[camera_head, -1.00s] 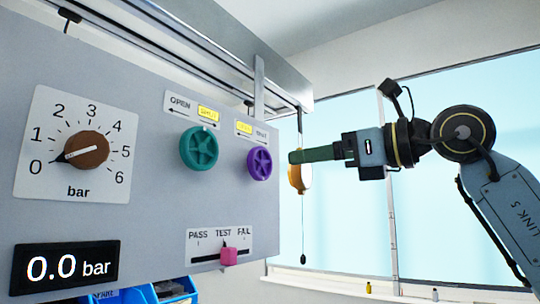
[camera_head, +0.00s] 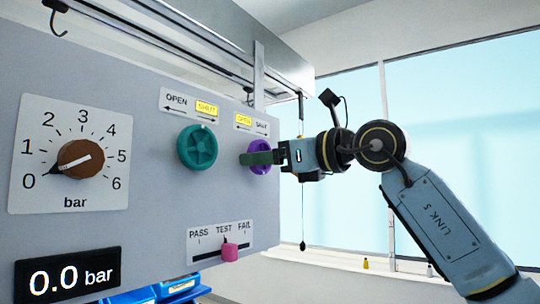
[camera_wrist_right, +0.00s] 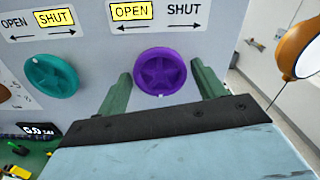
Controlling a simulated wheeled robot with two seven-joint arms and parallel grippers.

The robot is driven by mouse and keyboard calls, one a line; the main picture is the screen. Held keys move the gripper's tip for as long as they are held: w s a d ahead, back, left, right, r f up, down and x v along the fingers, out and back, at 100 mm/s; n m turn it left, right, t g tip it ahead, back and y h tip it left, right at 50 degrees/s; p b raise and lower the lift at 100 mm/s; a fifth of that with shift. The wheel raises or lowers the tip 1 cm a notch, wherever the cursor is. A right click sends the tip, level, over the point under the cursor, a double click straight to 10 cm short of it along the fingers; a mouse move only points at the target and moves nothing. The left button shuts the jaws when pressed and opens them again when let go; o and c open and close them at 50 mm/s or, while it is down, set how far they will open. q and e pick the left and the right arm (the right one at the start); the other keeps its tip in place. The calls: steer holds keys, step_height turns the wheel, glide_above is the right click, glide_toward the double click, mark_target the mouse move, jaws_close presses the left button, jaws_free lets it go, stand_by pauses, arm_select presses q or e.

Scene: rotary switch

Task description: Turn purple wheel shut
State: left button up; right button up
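The purple wheel (camera_head: 259,161) is on the grey panel, partly hidden by my right gripper (camera_head: 248,158) in the head view. In the right wrist view the purple wheel (camera_wrist_right: 160,71) shows in full between the two green fingers of my right gripper (camera_wrist_right: 161,74). The fingers are open, one on each side of the wheel; I cannot tell whether they touch it. On the label (camera_wrist_right: 157,18) above the wheel, OPEN is lit yellow and SHUT is plain, with its arrow pointing right. My left gripper is not in view.
A teal wheel (camera_head: 197,148) with SHUT lit is left of the purple one. A brown dial knob (camera_head: 81,159) points at 0 and a display (camera_head: 67,276) reads 0.0 bar. A pink slider (camera_head: 230,252) sits below. An orange hanging object (camera_wrist_right: 300,48) is at right.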

steer(key=c, duration=0.7)
steer(key=shift+m, duration=0.3)
steer(key=shift+m+b, duration=8.6)
steer(key=shift+m, duration=9)
